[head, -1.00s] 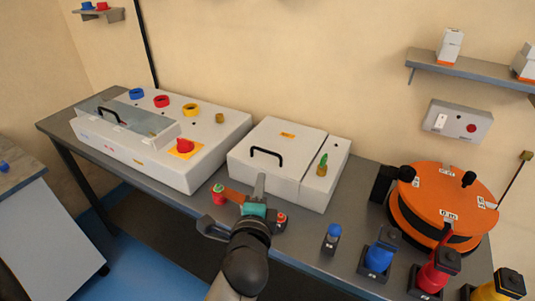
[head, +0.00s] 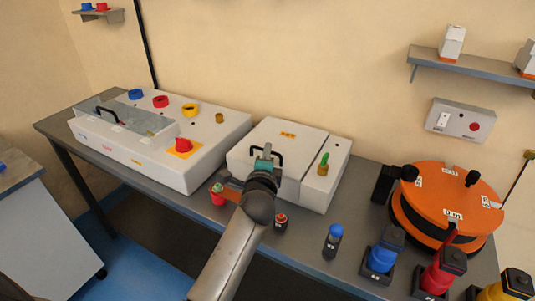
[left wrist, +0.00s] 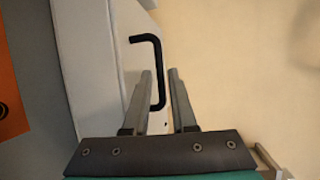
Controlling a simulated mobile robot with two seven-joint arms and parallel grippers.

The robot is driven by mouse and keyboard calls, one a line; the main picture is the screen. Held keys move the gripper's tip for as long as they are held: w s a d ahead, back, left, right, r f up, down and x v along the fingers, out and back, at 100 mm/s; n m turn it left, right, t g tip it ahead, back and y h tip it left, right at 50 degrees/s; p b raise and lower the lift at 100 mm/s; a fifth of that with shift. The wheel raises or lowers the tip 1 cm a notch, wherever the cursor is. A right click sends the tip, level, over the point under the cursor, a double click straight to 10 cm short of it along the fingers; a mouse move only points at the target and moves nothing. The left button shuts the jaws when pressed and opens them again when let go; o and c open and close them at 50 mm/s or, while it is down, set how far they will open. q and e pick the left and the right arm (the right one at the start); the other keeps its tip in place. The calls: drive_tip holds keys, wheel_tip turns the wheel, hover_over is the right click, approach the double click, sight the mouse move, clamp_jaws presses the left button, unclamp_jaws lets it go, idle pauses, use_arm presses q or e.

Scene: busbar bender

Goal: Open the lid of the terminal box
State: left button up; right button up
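The terminal box (head: 316,190) is a white box on the bench, right of the larger white machine. Its lid (head: 302,146) looks shut and has a black U-shaped handle (head: 281,157) on top. My left gripper (head: 266,152) is over the lid, at the handle, and hides part of it. In the left wrist view the handle (left wrist: 160,80) shows between the two fingers of the left gripper (left wrist: 159,71). The fingers are apart, with a gap on each side of the bar. My right gripper is not in view.
A green-topped brass part (head: 323,164) stands on the box's right section. A white machine (head: 140,152) with a red knob is to the left. An orange drum (head: 447,190) is at right.

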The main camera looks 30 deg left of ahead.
use_arm(q)
drive_tip(key=shift+x, duration=1)
drive_tip(key=shift+c, duration=0.3)
clamp_jaws()
idle(0.5)
